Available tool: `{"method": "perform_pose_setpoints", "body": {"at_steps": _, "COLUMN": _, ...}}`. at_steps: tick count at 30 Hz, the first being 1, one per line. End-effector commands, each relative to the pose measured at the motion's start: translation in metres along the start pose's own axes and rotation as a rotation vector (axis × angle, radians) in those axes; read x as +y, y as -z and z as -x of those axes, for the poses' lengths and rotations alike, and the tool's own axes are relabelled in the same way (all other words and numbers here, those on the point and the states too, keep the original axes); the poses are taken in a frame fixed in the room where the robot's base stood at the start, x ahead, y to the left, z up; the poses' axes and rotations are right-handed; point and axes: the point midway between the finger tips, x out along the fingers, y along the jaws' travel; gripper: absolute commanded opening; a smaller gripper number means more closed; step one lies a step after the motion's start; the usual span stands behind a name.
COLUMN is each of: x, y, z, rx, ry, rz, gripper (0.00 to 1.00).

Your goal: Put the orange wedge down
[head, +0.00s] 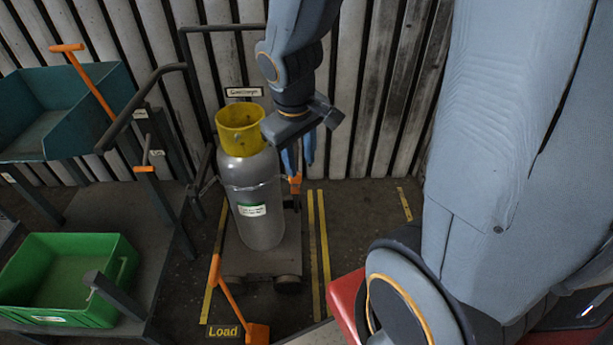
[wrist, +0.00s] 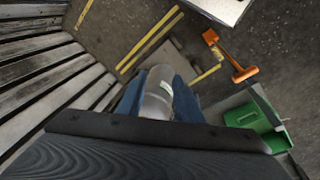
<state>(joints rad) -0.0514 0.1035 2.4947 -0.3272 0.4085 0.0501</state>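My gripper (head: 299,165) points down just right of the grey gas cylinder (head: 254,195). Its blue fingers stand apart, and the wrist view shows the cylinder (wrist: 158,95) past the gap, with nothing orange between them. One orange wedge (head: 257,334) with a long orange handle sits on the floor in front of the trolley, beside the "Load" sign; it also shows in the wrist view (wrist: 210,37), apart from my gripper. A smaller orange piece (head: 295,184) shows just below my fingertips by the trolley's far right corner; I cannot tell whether it is another wedge.
The yellow-collared cylinder stands upright on a trolley (head: 262,262) between yellow floor lines. A cart with a green bin (head: 70,280) and a teal bin (head: 65,110) stands at left. A slatted wall (head: 355,90) is close behind. Floor is clear right of the trolley.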

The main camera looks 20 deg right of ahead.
Motion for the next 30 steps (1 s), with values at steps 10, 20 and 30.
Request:
{"method": "perform_pose_setpoints", "body": {"at_steps": 10, "x": -0.030, "y": -0.057, "z": 0.021, "rx": -0.124, "ry": 0.143, "rz": -0.297, "gripper": 0.33}}
{"method": "perform_pose_setpoints", "body": {"at_steps": 20, "x": -0.030, "y": -0.056, "z": 0.020, "rx": -0.125, "ry": 0.144, "rz": -0.299, "gripper": 0.33}}
{"method": "perform_pose_setpoints", "body": {"at_steps": 30, "x": -0.030, "y": -0.056, "z": 0.020, "rx": -0.124, "ry": 0.144, "rz": -0.298, "gripper": 0.33}}
